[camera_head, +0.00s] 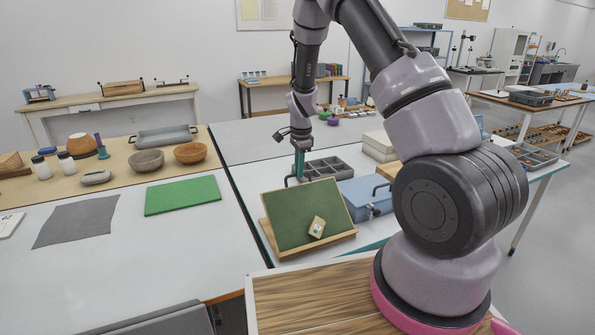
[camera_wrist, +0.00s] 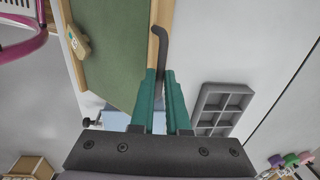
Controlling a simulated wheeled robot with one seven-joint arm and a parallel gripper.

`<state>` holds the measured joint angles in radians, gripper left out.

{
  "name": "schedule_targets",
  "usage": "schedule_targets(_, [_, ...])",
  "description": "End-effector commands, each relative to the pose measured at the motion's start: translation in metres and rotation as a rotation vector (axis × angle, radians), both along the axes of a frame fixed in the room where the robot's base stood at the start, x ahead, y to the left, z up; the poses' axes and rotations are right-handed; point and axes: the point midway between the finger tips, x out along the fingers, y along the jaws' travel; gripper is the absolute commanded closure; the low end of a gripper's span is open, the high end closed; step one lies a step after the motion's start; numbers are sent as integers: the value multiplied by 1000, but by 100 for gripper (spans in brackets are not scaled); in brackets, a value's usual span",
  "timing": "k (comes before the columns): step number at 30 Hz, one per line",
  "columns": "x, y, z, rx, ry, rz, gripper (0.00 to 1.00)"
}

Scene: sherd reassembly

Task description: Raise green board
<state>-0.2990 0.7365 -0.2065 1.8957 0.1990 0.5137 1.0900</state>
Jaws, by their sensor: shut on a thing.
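The green board (camera_head: 295,208), in a wooden frame, stands tilted on the white table in the head view. A small beige sherd (camera_head: 317,227) with a teal mark lies on its lower right. In the wrist view the board (camera_wrist: 110,40) and sherd (camera_wrist: 78,42) fill the upper left. My gripper (camera_head: 299,176), with teal fingers, is at the board's top edge. In the wrist view my gripper (camera_wrist: 161,78) is shut on a dark bent handle (camera_wrist: 163,48) beside the wooden edge. How the handle joins the board is hidden.
A grey compartment tray (camera_head: 330,168) stands behind the board, and a blue box (camera_head: 366,196) stands close on its right. A flat green mat (camera_head: 183,195) and grey cloth (camera_head: 78,221) lie to the left. Bare white table lies between mat and board.

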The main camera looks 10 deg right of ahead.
Motion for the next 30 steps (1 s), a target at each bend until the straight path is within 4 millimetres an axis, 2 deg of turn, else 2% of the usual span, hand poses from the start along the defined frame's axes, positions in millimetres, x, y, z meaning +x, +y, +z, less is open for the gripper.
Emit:
schedule_targets(1, [-13, -2, -8, -3, 32, -4, 100])
schedule_targets(17, [-15, -3, -6, -4, 33, -4, 100])
schedule_targets(18, [-15, -3, -6, -3, 32, -4, 71])
schedule_targets(19, [-15, -3, -6, -3, 31, -4, 60])
schedule_targets(20, [-15, -2, -6, -3, 30, -4, 56])
schedule_targets(30, [-11, -2, -2, -2, 19, -3, 56])
